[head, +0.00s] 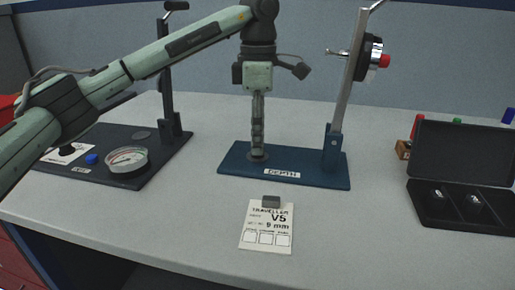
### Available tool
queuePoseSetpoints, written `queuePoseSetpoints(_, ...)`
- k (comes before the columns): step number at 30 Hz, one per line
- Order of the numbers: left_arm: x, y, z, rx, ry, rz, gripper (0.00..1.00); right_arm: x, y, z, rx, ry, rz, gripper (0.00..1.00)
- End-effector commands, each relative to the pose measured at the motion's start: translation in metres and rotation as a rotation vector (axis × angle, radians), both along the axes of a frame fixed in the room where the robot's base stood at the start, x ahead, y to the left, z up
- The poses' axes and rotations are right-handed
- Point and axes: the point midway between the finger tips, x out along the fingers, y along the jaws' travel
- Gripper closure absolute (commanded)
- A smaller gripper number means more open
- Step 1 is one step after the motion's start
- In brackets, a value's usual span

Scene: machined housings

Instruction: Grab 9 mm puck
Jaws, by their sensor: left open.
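A dark open case (430,215) on the right holds two small shiny round pieces, one in the left recess (437,194) and one in the right recess (474,201). They may be gauge pucks, but I cannot read any size on them. A white traveller card (267,238) at the front centre reads "V5" and "9 mm". My left gripper (258,148) points down over the blue base marked "DEPTH" (230,165), open, far left of the case. Its fingers are seen nearly edge-on, and I cannot tell whether they touch the base. My right gripper is out of view.
A small dark block (271,201) sits on the card's top edge. The blue base carries a post (347,85) with a dial. A dark board (165,165) with a round gauge (127,159) stands left. The table between card and case is clear.

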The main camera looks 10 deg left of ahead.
Motion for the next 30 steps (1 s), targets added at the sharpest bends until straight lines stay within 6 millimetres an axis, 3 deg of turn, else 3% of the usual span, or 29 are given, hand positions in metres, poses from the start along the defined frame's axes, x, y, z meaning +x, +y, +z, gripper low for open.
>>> queuePoseSetpoints(3, -0.0004, 0.0003, -0.0142, -0.001, 0.001, 0.001, 0.51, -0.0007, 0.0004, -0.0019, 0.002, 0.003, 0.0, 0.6)
queuePoseSetpoints(10, -0.0001, 0.0003, -0.0161, -0.001, -0.001, 0.001, 0.53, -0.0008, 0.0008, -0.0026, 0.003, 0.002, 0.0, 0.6)
queuePoseSetpoints(21, -0.0002, 0.0003, -0.0158, -0.001, -0.001, 0.001, 0.99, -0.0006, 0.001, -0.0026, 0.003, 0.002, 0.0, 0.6)
queuePoseSetpoints(30, 0.0, 0.0002, -0.0149, -0.002, -0.001, 0.001, 1.0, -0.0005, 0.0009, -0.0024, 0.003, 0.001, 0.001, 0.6)
